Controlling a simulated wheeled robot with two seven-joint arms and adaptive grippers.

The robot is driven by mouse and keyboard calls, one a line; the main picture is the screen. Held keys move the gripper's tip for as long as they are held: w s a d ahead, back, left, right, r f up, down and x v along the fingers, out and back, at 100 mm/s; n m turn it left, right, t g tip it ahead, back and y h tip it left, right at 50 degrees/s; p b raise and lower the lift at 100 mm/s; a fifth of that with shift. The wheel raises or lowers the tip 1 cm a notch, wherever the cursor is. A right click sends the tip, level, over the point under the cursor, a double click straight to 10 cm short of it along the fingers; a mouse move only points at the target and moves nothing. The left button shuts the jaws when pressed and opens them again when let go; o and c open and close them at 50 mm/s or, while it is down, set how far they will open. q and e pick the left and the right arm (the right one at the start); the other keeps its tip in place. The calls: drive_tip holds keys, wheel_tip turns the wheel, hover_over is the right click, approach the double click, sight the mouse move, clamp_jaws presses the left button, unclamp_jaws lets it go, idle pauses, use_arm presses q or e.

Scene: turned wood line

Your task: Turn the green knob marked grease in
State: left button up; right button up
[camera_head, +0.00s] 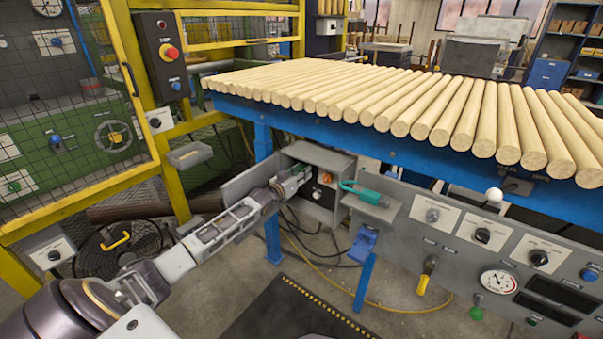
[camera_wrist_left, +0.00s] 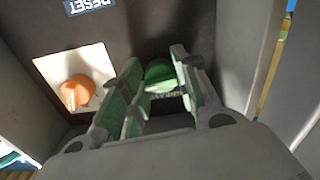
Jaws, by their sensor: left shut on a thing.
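The green knob (camera_wrist_left: 158,72) sits on the dark inner wall of a grey box (camera_head: 330,160) under the blue-framed table. My left gripper (camera_head: 302,173) reaches into the box from the left. In the left wrist view its green-padded fingers (camera_wrist_left: 158,88) stand on both sides of the knob, shut on it. The knob's top shows between the fingertips; the lettering below it is partly covered and unreadable. In the head view the knob cannot be told apart from the gripper. My right gripper is in neither view.
An orange knob (camera_wrist_left: 76,92) on a pale plate sits left of the green one, close to my finger. A "RESET" label (camera_wrist_left: 88,5) is above. Box walls stand close around the gripper. A grey control panel (camera_head: 460,235) is to the right, and wooden rods (camera_head: 400,100) lie above.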

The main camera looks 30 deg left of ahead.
use_arm(q)
drive_tip(key=shift+f, duration=0.2)
drive_tip(key=o, duration=0.9)
drive_tip(key=shift+o, duration=0.6)
drive_tip(key=shift+r, duration=0.1)
drive_tip(key=shift+s, duration=0.2)
drive_tip(key=s, duration=1.1)
drive_tip(key=shift+s+a, duration=0.3)
drive_tip(key=shift+a, duration=0.15)
